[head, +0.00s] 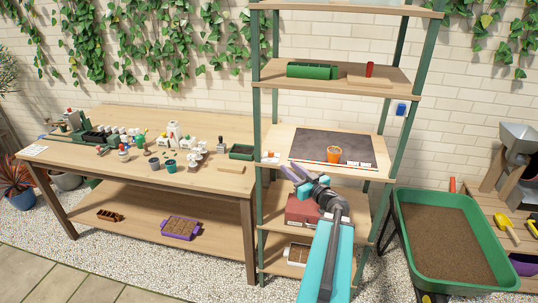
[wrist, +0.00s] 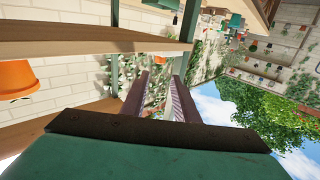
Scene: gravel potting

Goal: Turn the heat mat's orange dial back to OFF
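The dark heat mat (head: 312,144) lies on the middle shelf of the green-framed rack. A small orange pot (head: 333,155) stands on its front part; an orange pot also shows at the left edge of the wrist view (wrist: 15,78). A small white item with a reddish spot (head: 270,157) sits left of the mat; it may be the dial's box, but it is too small to read its setting. My gripper (head: 290,172) is just below and in front of that shelf's front edge. Its two fingers stand apart and empty in the wrist view (wrist: 160,92).
A white strip with red marks (head: 347,164) runs along the mat's front. A red-brown box (head: 301,211) and a white tray (head: 297,254) are on lower shelves. Rack posts flank the shelf.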

